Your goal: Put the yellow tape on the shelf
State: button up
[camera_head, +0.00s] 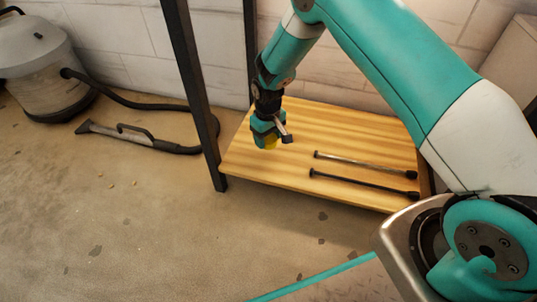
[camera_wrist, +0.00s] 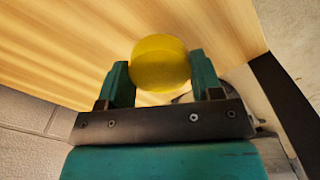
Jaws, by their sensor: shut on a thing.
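The yellow tape (camera_wrist: 160,62) is a short round yellow roll, held between the two fingers of my gripper (camera_wrist: 162,80) in the wrist view. In the head view a small yellow part of the tape (camera_head: 270,143) shows below my gripper (camera_head: 270,138). My gripper is shut on the tape and points down over the left part of the wooden shelf (camera_head: 250,165). The shelf is a low board with light and dark stripes. I cannot tell whether the tape touches the board or is a little above it.
Two dark-ended sticks (camera_head: 365,164) lie on the shelf, right of my gripper. A black post (camera_head: 196,95) stands at the shelf's left front corner. A grey vacuum (camera_head: 40,70) with a black hose is on the floor at left. The shelf around my gripper is clear.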

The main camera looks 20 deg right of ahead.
aim_at(268, 154)
notch_tip(268, 154, down, 5)
jog(key=b, duration=0.2)
jog(key=shift+f+b, duration=0.15)
jog(key=shift+b, duration=0.2)
jog(key=o, duration=0.9)
notch_tip(268, 154, up, 12)
jog(key=p, duration=0.7)
jog(key=shift+p, duration=0.4)
